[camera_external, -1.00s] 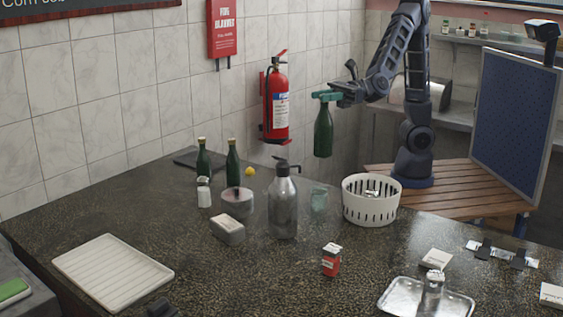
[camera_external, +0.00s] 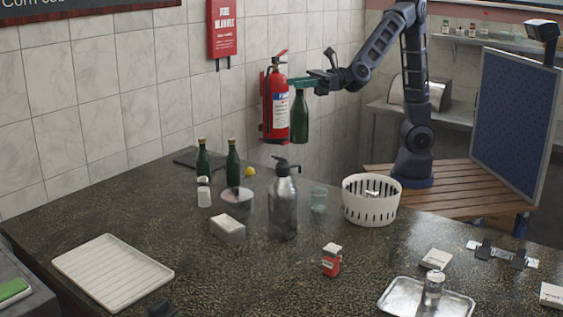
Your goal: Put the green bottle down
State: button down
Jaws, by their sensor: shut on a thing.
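The green bottle (camera_external: 300,120) hangs upright from my gripper (camera_external: 302,84), which is shut on its top. The bottle is in the air above the back part of the dark stone counter (camera_external: 130,222), in front of the red fire extinguisher in the picture. Its base is clear of the counter. Two other green bottles, one (camera_external: 203,160) and another (camera_external: 233,163), stand upright on the counter to the left.
A grey pump bottle (camera_external: 283,205), a clear glass (camera_external: 319,200) and a white slotted basket (camera_external: 371,212) stand below. The red fire extinguisher (camera_external: 274,105) is on the tiled wall. Bare counter lies around the white tray (camera_external: 112,241) and the red box (camera_external: 331,261).

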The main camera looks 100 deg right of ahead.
jog(key=w+d+r+m+t+h, duration=0.15)
jog(key=w+d+m+h, duration=0.5)
jog(key=w+d, duration=1.65)
jog(key=w+d+f+m+g+h, duration=0.1)
jog(key=w+d+h, duration=0.2)
jog(key=d, duration=0.8)
jog(key=w+d+f+m+g+h, duration=0.1)
jog(key=w+d+h, duration=0.2)
jog(key=d, duration=0.8)
jog(key=w+d+f+m+g+h, duration=0.1)
jog(key=w+d+m+h, duration=0.15)
jog(key=d, duration=0.95)
notch_tip(320, 180, down, 25)
jog(key=shift+a+r+n, duration=0.15)
jog(key=shift+a+n, duration=0.15)
jog(key=shift+n, duration=0.1)
jog(key=shift+w, duration=0.1)
jog(key=c, duration=1.5)
grip_release()
jog(key=shift+f, duration=0.2)
jog(key=o, duration=0.4)
